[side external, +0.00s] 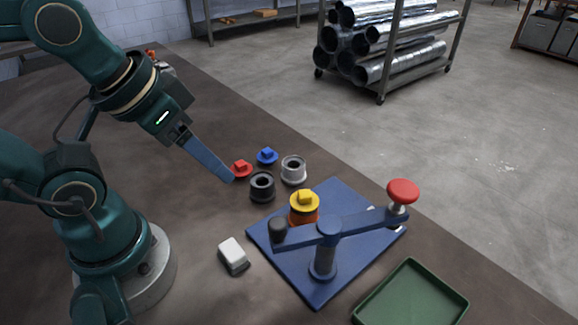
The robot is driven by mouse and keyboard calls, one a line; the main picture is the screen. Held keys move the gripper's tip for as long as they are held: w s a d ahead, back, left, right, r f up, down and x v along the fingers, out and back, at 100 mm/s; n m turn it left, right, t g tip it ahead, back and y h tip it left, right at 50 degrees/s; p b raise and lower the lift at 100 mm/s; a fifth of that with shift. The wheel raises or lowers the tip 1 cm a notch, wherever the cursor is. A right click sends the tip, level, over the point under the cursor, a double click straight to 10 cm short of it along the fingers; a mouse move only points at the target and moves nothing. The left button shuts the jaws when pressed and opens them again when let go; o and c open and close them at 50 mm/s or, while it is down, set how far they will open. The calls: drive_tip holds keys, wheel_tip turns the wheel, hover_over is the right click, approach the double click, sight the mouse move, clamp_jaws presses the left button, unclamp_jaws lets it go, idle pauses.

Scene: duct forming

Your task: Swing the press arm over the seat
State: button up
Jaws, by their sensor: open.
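The press stands on a blue base plate (371,203). Its blue press arm (358,222) sits on a short post (323,262) and runs from a black knob (278,230) at the left to a red-capped plunger (402,191) at the right. A yellow piece (304,199) sits on an orange ring (304,217) on the plate, behind the black knob; the seat under it is hidden. The plunger is well to the right of this stack. My gripper (229,178) is open and empty, left of the press, near a red piece (242,168); its fingers overlap in this view.
A blue piece (267,156), a grey-white ring (293,170) and a black ring (262,186) stand behind the plate. A white block (233,255) lies left of it. A green tray (412,297) is at the front right. The table's left middle is clear.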

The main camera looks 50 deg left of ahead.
drive_tip(key=n, duration=0.2)
wheel_tip(320, 180, up, 3)
drive_tip(key=n+g, duration=0.5)
drive_tip(key=n, duration=0.1)
hover_over(278, 222)
drive_tip(key=shift+r, duration=0.1)
drive_tip(key=shift+s+f, duration=0.1)
drive_tip(key=shift+f, duration=2.45)
clamp_jaws()
